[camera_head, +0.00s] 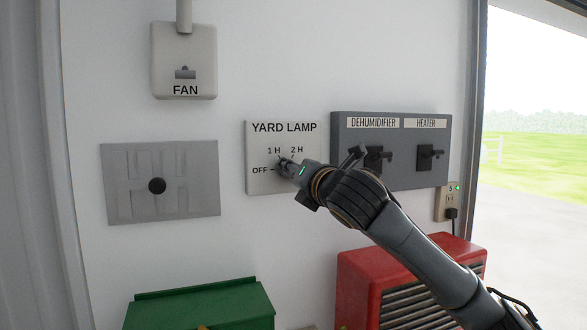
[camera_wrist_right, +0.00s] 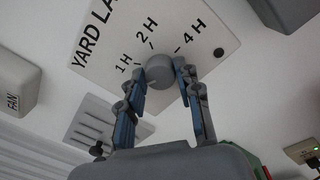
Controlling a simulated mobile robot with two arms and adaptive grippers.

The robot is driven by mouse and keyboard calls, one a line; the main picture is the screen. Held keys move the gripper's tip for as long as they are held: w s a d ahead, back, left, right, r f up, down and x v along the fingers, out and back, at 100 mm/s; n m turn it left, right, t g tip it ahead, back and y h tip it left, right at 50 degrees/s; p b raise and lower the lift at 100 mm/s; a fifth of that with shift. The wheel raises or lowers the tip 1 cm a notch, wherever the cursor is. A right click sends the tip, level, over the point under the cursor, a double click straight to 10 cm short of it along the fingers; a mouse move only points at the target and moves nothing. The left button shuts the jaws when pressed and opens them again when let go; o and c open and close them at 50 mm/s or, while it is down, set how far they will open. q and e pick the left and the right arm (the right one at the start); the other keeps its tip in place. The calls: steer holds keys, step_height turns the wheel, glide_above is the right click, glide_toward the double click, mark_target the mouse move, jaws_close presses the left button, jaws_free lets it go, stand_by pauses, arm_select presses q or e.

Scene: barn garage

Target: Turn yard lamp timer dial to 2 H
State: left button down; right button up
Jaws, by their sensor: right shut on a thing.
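The yard lamp timer panel (camera_head: 259,184) is a pale plate on the white wall, marked OFF, 1 H and 2 H in the head view. In the right wrist view the panel (camera_wrist_right: 205,52) also shows 4 H. Its dial (camera_wrist_right: 158,70) is a round grey knob below the 1 H and 2 H marks. I cannot make out which mark it points to. My right gripper (camera_head: 288,168) is at the dial and covers most of it in the head view. In the wrist view its two fingers (camera_wrist_right: 160,74) are shut on opposite sides of the knob. My left gripper is not in view.
A dark panel (camera_head: 402,176) with dehumidifier and heater switches is close to the right, partly behind my right arm. A red unit (camera_head: 360,260) and green box (camera_head: 200,308) stand below.

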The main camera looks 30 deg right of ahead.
steer(key=m, duration=1)
steer(key=m+h, duration=0.1)
steer(key=m, duration=0.9)
steer(key=shift+f, duration=0.2)
steer(key=o, duration=1.2)
steer(key=shift+w, duration=0.1)
steer(key=shift+c, duration=0.2)
steer(key=v, duration=1.2)
steer(key=shift+a, duration=0.15)
